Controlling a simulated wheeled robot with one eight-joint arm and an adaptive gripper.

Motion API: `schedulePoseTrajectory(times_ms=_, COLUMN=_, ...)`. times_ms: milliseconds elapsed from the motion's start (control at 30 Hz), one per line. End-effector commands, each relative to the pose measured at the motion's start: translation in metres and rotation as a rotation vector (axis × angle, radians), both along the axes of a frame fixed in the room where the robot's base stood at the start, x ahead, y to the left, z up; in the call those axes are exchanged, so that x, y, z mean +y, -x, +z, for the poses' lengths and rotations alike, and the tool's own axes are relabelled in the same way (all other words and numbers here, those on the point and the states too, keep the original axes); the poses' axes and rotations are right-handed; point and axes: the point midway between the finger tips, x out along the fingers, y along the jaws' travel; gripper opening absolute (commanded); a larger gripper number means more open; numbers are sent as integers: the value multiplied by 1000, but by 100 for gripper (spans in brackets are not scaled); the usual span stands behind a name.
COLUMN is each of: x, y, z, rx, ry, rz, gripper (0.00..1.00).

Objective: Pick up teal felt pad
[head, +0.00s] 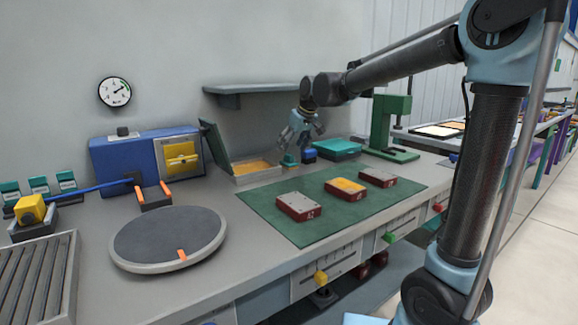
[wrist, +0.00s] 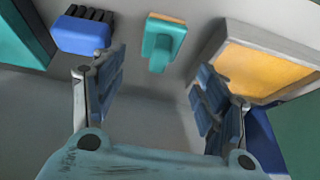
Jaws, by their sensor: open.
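A small teal block with an orange-tan strip along one end, which looks like the teal felt pad (wrist: 158,50), lies on the grey bench in the wrist view. In the head view the teal felt pad (head: 290,161) shows just below my gripper (head: 303,134). My gripper is open and empty, pointing down above the bench. In the wrist view the pad lies beyond the fingertips (wrist: 158,85), roughly centred between them and not touching either finger.
A blue brush (head: 309,155) with dark bristles (wrist: 84,32) lies beside the pad. A teal tray (head: 338,149) stands past it. An open box with a yellow inside (wrist: 262,72) is on the pad's other side. A shelf (head: 255,89) hangs behind; a green press (head: 390,130) stands right.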

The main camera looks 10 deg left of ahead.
Motion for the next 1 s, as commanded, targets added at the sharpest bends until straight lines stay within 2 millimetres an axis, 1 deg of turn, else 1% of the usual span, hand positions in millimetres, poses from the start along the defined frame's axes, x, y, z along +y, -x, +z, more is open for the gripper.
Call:
schedulePoseTrajectory(times_ms=167, x=3, y=-4, z=-8, rx=0, ry=0, rz=-1, gripper=67)
schedulePoseTrajectory(times_ms=500, x=16, y=-18, z=-44, rx=0, ry=0, rz=-1, gripper=67)
schedulePoseTrajectory(times_ms=633, x=18, y=-19, z=-50, rx=0, ry=0, rz=-1, gripper=67)
schedulePoseTrajectory(times_ms=867, x=19, y=-20, z=-50, rx=0, ry=0, rz=-1, gripper=67)
schedulePoseTrajectory(times_ms=900, x=19, y=-20, z=-50, rx=0, ry=0, rz=-1, gripper=58)
schedulePoseTrajectory(times_ms=967, x=19, y=-20, z=-50, rx=0, ry=0, rz=-1, gripper=44)
schedulePoseTrajectory(times_ms=1000, x=19, y=-20, z=-50, rx=0, ry=0, rz=-1, gripper=35)
